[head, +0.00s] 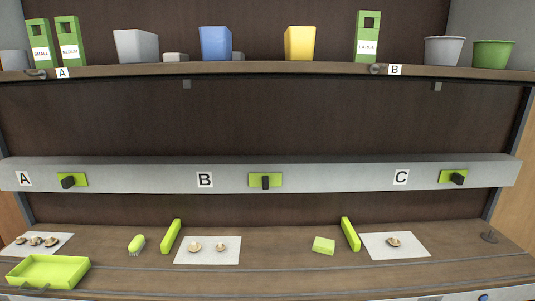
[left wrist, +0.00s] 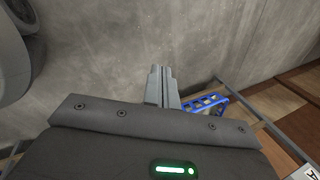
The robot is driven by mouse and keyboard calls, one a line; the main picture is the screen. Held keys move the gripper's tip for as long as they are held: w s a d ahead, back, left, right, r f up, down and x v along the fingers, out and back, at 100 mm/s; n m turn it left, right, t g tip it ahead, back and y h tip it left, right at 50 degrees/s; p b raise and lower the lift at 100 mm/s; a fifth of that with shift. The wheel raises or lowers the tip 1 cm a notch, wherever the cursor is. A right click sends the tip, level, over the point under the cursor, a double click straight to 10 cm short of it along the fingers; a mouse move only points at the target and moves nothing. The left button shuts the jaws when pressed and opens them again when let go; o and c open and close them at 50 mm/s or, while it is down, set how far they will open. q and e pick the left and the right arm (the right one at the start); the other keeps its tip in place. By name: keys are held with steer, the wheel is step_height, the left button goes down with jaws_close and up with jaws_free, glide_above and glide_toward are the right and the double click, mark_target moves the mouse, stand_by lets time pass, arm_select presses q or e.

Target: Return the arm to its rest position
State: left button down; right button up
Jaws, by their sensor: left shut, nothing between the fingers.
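My left gripper (left wrist: 160,84) shows in the left wrist view with its two fingers together and nothing between them. It is in front of a plain grey surface, away from the bench things. Neither gripper shows in the head view. In the head view mushrooms lie on white sheets: several on the left sheet (head: 62,238), two on the middle sheet (head: 182,256) and one on the right sheet (head: 420,252). A green tray (head: 48,284) stands at the bench's front left.
A blue lattice part (left wrist: 205,104) shows beside the fingers in the left wrist view. A grey rail (head: 330,174) with knobs crosses above. The upper shelf (head: 290,69) holds bins and pots.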

arm_select(q)
steer(key=s+d+f+n+h, duration=0.1)
steer(key=d+f+h, duration=0.15)
steer(key=d, duration=1.25)
steer(key=s+d+f+h, duration=0.1)
steer(key=d+f, duration=0.2)
steer(key=d, duration=1.1)
steer(key=f+b, duration=0.5)
steer(key=shift+w+f, duration=0.1)
steer(key=shift+w, duration=0.15)
